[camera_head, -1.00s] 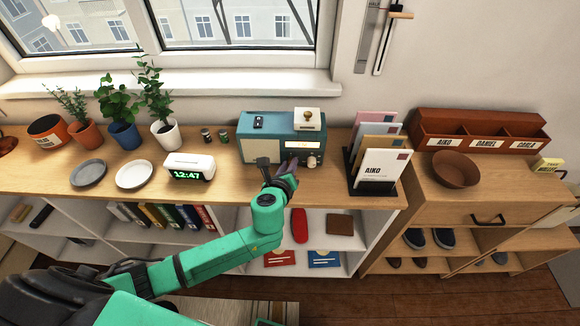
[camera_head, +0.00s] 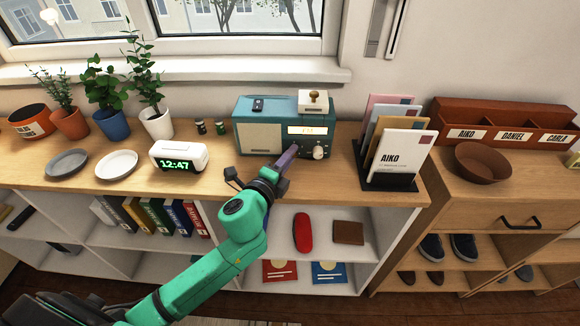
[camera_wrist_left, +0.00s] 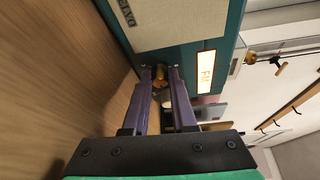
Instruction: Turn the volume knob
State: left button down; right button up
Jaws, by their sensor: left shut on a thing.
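A teal radio (camera_head: 268,143) with a pale speaker panel and a lit FM display stands at the back of the wooden counter. My left gripper (camera_head: 291,150) is at the radio's front, below the display. In the left wrist view, its purple fingers (camera_wrist_left: 161,76) are shut on a small brass-coloured knob (camera_wrist_left: 160,72), mostly hidden between them. A second, pale round knob (camera_head: 319,152) sits to the right on the radio front, free of the gripper. I cannot read any knob label. My right gripper is not in view.
A white clock (camera_head: 179,157) stands left of the radio, and a black letter rack (camera_head: 388,181) with envelopes stands close on its right. A stamp on a white box (camera_head: 313,102) and a small dark item (camera_head: 258,104) rest on top of the radio.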

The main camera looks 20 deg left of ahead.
pick_arm(q)
jog(key=shift+f+n+t+b, duration=0.15)
jog(key=shift+n+t+b, duration=0.15)
jog(key=shift+n+b, duration=0.5)
jog(key=c, duration=0.7)
grip_release()
jog(key=s, duration=0.4)
jog(key=s+a+b, duration=0.1)
jog(key=s, duration=0.4)
jog(key=s+a+b, duration=0.1)
jog(key=s, duration=0.4)
jog(key=shift+s+a+r, duration=0.15)
jog(key=shift+a+r, duration=0.1)
